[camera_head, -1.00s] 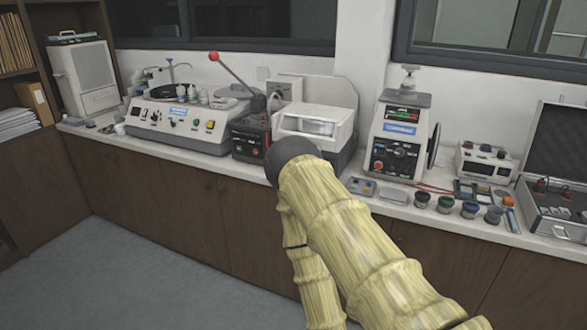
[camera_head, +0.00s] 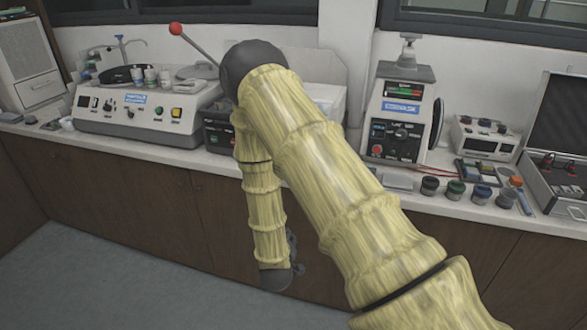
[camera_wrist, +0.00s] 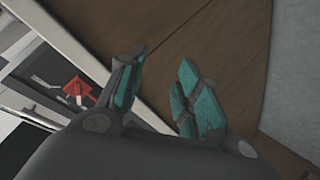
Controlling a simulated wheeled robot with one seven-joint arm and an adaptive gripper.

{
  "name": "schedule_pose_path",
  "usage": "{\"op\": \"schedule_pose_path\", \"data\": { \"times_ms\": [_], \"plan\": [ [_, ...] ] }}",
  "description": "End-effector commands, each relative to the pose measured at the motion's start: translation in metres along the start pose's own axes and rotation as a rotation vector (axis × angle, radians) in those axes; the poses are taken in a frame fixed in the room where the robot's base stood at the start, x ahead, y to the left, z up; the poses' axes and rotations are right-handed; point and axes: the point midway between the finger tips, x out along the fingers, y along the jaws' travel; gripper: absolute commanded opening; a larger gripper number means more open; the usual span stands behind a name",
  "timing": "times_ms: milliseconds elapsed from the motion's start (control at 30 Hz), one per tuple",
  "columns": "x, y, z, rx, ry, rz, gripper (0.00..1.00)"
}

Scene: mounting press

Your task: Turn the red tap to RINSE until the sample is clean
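In the wrist view a red, angular handle-like part (camera_wrist: 78,90) shows at the left on a dark piece of equipment; it may be the red tap, but I cannot read any RINSE mark. My gripper (camera_wrist: 162,60) is open and empty, its two teal-padded fingers apart over the brown cabinet front, to the right of the red part and not touching it. In the head view my gripper (camera_head: 291,243) is small and dark, low in front of the cabinets. I cannot make out the sample. My arm hides part of the bench middle.
A grey polishing machine (camera_head: 150,115) with a blue spout (camera_head: 122,48) stands at the left. A red-knobbed lever (camera_head: 176,29) rises behind my arm. A tester (camera_head: 400,118), several small jars (camera_head: 455,190) and an open case (camera_head: 553,185) stand right. The floor (camera_head: 110,275) is clear.

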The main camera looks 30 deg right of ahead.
Motion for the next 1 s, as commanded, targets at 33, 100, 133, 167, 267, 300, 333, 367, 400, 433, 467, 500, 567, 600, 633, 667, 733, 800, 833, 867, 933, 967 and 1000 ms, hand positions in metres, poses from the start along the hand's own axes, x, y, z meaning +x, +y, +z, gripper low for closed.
{"op": "schedule_pose_path", "data": {
  "times_ms": [33,100,133,167,267,300,333,367,400,433,467,500,567,600,633,667,733,800,833,867,933,967,1000],
  "plan": [
    [0.015,0.019,-0.034,-0.006,0.061,0.091,0.34],
    [0.025,0.046,-0.072,-0.023,0.119,0.211,0.34],
    [0.028,0.057,-0.086,-0.029,0.139,0.257,0.34],
    [0.029,0.067,-0.098,-0.036,0.155,0.3,0.34],
    [0.03,0.092,-0.128,-0.05,0.186,0.41,0.34],
    [0.03,0.099,-0.136,-0.054,0.192,0.439,0.34],
    [0.03,0.103,-0.14,-0.056,0.196,0.456,0.34],
    [0.029,0.106,-0.143,-0.058,0.197,0.469,0.34],
    [0.03,0.109,-0.146,-0.06,0.198,0.48,0.34],
    [0.031,0.111,-0.148,-0.061,0.199,0.485,0.34],
    [0.033,0.112,-0.149,-0.061,0.2,0.487,0.34],
    [0.035,0.114,-0.15,-0.061,0.2,0.488,0.34],
    [0.041,0.117,-0.151,-0.061,0.2,0.486,0.34],
    [0.045,0.119,-0.153,-0.061,0.201,0.486,0.34],
    [0.049,0.121,-0.154,-0.06,0.201,0.486,0.34],
    [0.053,0.124,-0.155,-0.06,0.201,0.486,0.34],
    [0.064,0.129,-0.157,-0.06,0.199,0.485,0.34],
    [0.074,0.134,-0.159,-0.061,0.2,0.485,0.34],
    [0.078,0.137,-0.16,-0.061,0.2,0.485,0.34],
    [0.082,0.139,-0.161,-0.06,0.2,0.485,0.34],
    [0.092,0.143,-0.163,-0.06,0.2,0.483,0.34],
    [0.095,0.145,-0.164,-0.061,0.201,0.483,0.34],
    [0.1,0.147,-0.165,-0.061,0.2,0.484,0.34]
  ]
}}
